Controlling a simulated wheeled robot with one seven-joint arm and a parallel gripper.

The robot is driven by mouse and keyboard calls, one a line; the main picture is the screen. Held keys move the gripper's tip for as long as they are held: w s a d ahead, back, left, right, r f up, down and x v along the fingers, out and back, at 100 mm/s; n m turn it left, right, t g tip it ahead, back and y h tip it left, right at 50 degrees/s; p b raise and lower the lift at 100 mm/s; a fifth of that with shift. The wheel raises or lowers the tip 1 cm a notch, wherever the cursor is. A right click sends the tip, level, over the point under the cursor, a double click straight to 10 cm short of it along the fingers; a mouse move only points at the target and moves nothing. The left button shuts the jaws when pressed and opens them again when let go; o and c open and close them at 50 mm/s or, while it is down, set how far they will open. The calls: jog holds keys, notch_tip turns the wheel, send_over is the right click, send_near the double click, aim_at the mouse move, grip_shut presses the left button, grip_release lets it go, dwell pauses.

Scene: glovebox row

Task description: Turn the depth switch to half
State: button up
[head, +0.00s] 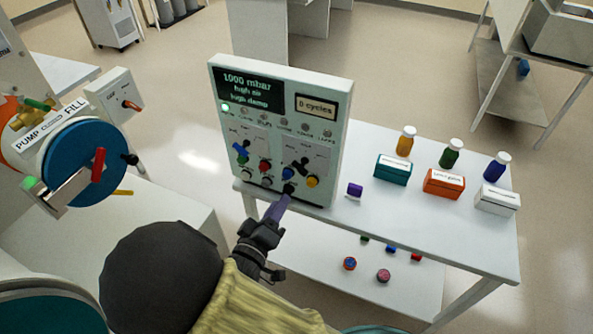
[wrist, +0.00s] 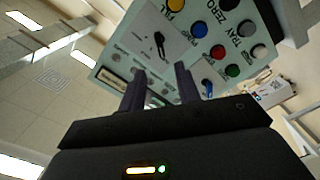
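The control panel (head: 235,130) stands upright on the white table. It carries two rotary switches, one with a blue handle (head: 242,150) on the left and one with a black handle (head: 299,164) on the right. Their small labels are too small to read, so I cannot tell which is the depth switch. My gripper (head: 286,195) is in front of the panel's lower right part, below the black handle. In the wrist view, the fingers of my gripper (wrist: 160,78) are apart with nothing between them. The black handle (wrist: 160,44) shows beyond the fingertips, apart from them.
Coloured push buttons, such as a yellow one (head: 312,181), sit close below the switches. Boxes, including a teal one (head: 392,172), and bottles stand right of the panel. A purple-black item (head: 354,191) lies near its base. A blue round door (head: 88,165) is at left.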

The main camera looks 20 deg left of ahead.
aim_at(298, 171)
jog(key=w, duration=0.3)
jog(key=w+p, duration=0.1)
jog(key=w, duration=0.3)
jog(key=w+p, duration=0.1)
jog(key=w, duration=0.3)
jog(key=shift+w+d, duration=0.2)
jog(key=shift+d, duration=0.2)
grip_shut()
